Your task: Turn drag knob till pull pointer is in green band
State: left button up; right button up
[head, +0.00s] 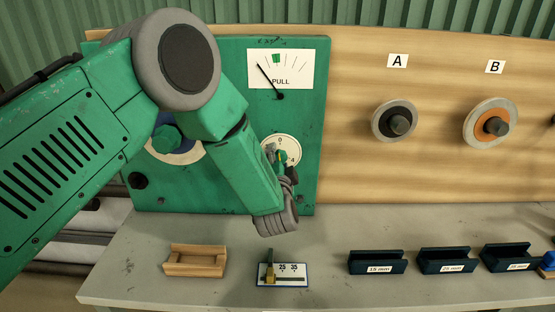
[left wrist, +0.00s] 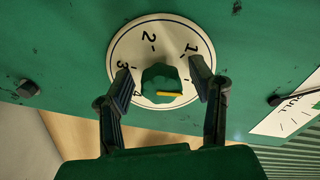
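The drag knob (left wrist: 160,80) is a green lobed knob on a white dial (left wrist: 148,37) numbered 1 to 4. In the head view the knob (head: 283,156) is partly hidden by my gripper. My left gripper (left wrist: 161,82) is open, with one finger on each side of the knob and a small gap showing. It also shows in the head view (head: 277,160). The PULL gauge (head: 294,75) has a black pointer (head: 268,78) leaning left, to the left of the green band (head: 277,58). My right gripper is not in view.
A larger blue-green knob (head: 166,138) on the green panel is partly behind my arm. Discs A (head: 383,121) and B (head: 475,128) hang on the wooden board. A wooden cradle (head: 195,272), a small gauge block (head: 294,281) and several dark holders (head: 377,262) stand on the bench.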

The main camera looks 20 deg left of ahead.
pick_arm(q)
jog(key=shift+d+r, duration=0.1)
jog(key=shift+d, duration=0.2)
jog(key=c, duration=0.6)
jog(key=shift+d, duration=0.25)
jog(key=shift+c, duration=1.1)
jog(key=shift+o, duration=0.2)
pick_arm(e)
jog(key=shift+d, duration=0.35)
pick_arm(q)
jog(key=shift+a, duration=0.25)
jog(key=shift+c, duration=0.2)
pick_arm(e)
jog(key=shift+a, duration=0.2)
pick_arm(q)
jog(key=n, duration=0.2)
jog(key=shift+d+n+b, duration=0.1)
jog(key=shift+n+b, duration=0.2)
jog(key=shift+b, duration=0.05)
jog(key=n+b, duration=0.1)
jog(key=n, duration=0.4)
jog(key=shift+n, duration=0.3)
jog(key=n+b, duration=0.2)
jog(key=n, duration=0.2)
jog(key=shift+n+b, duration=0.65)
jog(key=shift+n, duration=1.45)
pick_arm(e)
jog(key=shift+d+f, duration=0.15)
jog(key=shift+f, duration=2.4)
